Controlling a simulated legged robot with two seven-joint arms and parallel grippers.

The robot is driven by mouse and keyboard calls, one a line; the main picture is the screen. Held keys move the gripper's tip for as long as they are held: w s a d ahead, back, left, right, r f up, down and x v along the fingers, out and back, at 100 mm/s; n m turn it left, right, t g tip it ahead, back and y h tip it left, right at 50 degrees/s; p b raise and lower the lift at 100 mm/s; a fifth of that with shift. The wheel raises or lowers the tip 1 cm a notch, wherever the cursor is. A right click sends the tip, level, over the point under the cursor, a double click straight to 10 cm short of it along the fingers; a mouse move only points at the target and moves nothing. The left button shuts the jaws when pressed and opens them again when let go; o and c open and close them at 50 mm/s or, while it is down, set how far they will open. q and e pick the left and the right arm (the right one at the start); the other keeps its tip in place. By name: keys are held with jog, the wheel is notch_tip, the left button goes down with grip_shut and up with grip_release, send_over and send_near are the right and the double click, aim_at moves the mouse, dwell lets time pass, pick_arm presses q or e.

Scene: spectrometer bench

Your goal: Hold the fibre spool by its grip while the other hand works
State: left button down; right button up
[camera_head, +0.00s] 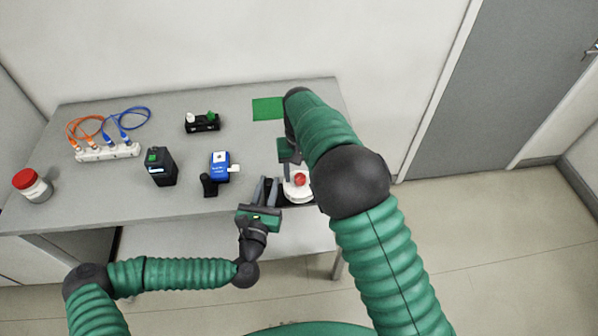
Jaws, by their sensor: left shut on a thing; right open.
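The fibre spool (293,195) appears as a white round body with a red knob (300,180) on top and a dark part around its lower edge, near the table's front right. My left gripper (267,188) is shut at the spool's left side, on what looks like its dark grip; the contact itself is mostly hidden by the fingers. My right gripper (291,168) is open, pointing down over the back of the spool, close to the red knob. The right arm hides part of the spool's right side, and I cannot tell whether the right fingers touch it.
On the grey table (110,205) stand a blue device (220,161), a black box (160,167), a small black fixture (203,122), a white strip with orange and blue cables (107,152) and a red-lidded jar (32,185). A green mat (268,108) lies at the back right.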

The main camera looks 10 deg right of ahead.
aim_at(299, 175)
notch_tip(299, 175, up, 12)
dwell(0.4)
jog(key=shift+w+f, duration=0.1)
pick_arm(q)
jog(key=c, duration=1.1)
grip_release()
